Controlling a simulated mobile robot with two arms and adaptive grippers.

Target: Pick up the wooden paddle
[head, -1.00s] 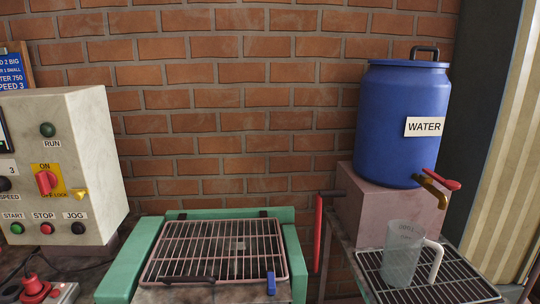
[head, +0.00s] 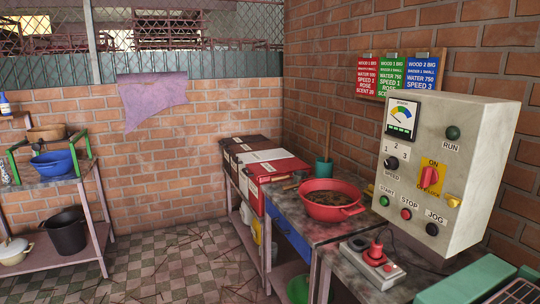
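No wooden paddle can be made out for certain. A thin wooden stick (head: 327,146) stands upright in a teal cup (head: 323,170) behind the red basin. A small light-brown wooden piece (head: 288,185) shows at the left side of the red basin (head: 331,208); its full shape is too small to tell. The basin holds dark brown stuff and sits on the table beside the control box. Neither of my grippers is in the head view.
Lidded bins (head: 268,163) line the wall. A left shelf holds a blue bowl (head: 54,163); a black bucket (head: 66,232) sits below. Checkered floor (head: 175,262) lies open between.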

